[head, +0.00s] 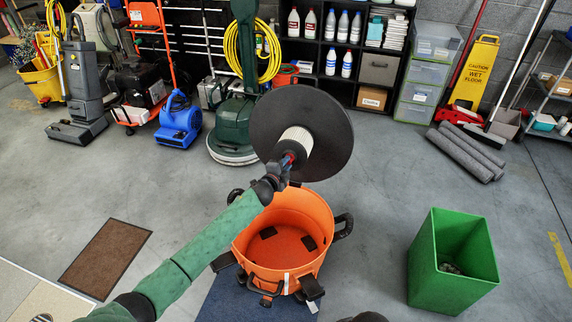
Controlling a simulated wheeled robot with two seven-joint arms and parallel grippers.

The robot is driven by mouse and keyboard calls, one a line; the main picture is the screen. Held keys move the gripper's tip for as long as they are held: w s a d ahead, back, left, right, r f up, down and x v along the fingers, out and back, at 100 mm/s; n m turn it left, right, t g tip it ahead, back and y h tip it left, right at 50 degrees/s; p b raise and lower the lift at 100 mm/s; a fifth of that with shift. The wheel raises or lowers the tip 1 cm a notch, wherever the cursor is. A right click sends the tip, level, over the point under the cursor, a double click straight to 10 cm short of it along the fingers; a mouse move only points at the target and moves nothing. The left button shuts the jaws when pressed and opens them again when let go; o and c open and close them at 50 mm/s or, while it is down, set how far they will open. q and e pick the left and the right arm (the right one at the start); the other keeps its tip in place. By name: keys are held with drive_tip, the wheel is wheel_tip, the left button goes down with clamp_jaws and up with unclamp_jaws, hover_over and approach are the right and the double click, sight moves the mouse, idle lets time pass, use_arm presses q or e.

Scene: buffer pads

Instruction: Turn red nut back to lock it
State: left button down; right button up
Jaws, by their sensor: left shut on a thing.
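A round black disc (322,132) with a pale pleated filter cylinder (296,141) on its near face is tilted above an orange drum (285,236). A small red part, apparently the red nut (287,159), shows at the near end of the filter. My left gripper (284,164) is shut on it, and its fingers hide much of it. I cannot tell how far the nut is turned. The drum is open at the top and empty except for dark patches inside. My right gripper is not in view.
A green bin (452,262) with some grey stuff in it stands at the right. A brown mat (105,258) lies at the left. Rolled grey mats (463,150), a blue blower (178,122) and a floor machine (233,130) stand farther back. Floor between drum and bin is clear.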

use_arm(q)
drive_tip(key=c, duration=1.3)
unclamp_jaws()
drive_tip(key=shift+o, duration=0.2)
drive_tip(key=shift+s, duration=0.1)
drive_tip(key=f+b+v, duration=0.1)
drive_tip(key=v, duration=0.6)
drive_tip(key=shift+s+a+r, duration=0.15)
drive_tip(key=shift+s+r, duration=0.1)
drive_tip(key=shift+r, duration=0.25)
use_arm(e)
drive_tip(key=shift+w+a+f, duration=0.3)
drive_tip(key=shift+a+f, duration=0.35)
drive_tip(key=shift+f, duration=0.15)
